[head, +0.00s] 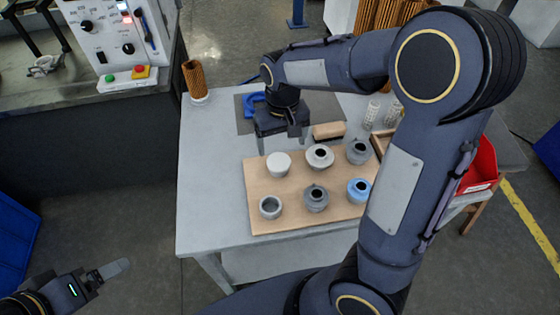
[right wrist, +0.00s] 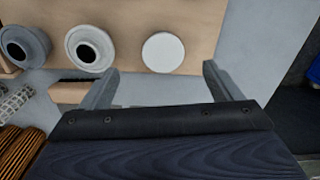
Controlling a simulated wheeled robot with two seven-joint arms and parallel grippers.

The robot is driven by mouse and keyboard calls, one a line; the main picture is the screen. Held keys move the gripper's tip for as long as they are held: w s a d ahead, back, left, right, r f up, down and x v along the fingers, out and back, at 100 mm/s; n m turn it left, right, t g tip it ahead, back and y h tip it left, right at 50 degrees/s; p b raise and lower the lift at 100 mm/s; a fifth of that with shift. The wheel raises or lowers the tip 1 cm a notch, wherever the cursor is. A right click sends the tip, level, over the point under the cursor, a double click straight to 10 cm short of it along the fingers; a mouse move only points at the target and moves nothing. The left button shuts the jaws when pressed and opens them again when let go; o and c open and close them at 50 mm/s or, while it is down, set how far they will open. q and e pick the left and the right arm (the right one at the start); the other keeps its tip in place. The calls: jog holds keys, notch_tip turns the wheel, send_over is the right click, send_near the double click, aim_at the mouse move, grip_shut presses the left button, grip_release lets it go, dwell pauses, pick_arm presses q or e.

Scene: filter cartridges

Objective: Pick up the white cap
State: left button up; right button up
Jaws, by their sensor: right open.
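The white cap (head: 279,164) is a plain, round, closed cap at the far left of the wooden board (head: 258,227). In the right wrist view the white cap (right wrist: 163,53) lies ahead of and between the two fingers. My right gripper (head: 283,142) is open and empty at the board's far edge, just behind the cap and apart from it. The right gripper (right wrist: 161,72) also shows its spread fingers in the wrist view. My left gripper (head: 112,269) is off the table at the lower left; its fingers overlap, so its opening is unclear.
Close by on the board are a white holed part (head: 319,157), grey holed parts (head: 316,198) and a blue one (head: 358,190). A brush (head: 328,132) and blue clamp-like item (head: 253,103) lie behind. A red bin (head: 480,165) is at right.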

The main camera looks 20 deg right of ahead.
aim_at(279, 161)
jog(key=f, duration=0.5)
jog(key=w+f, duration=0.1)
jog(key=f, duration=0.1)
jog(key=shift+w+a+f, duration=0.1)
jog(key=shift+a+f, duration=0.05)
jog(key=shift+f, duration=0.25)
jog(key=shift+c, duration=0.5)
jog(key=c, duration=1)
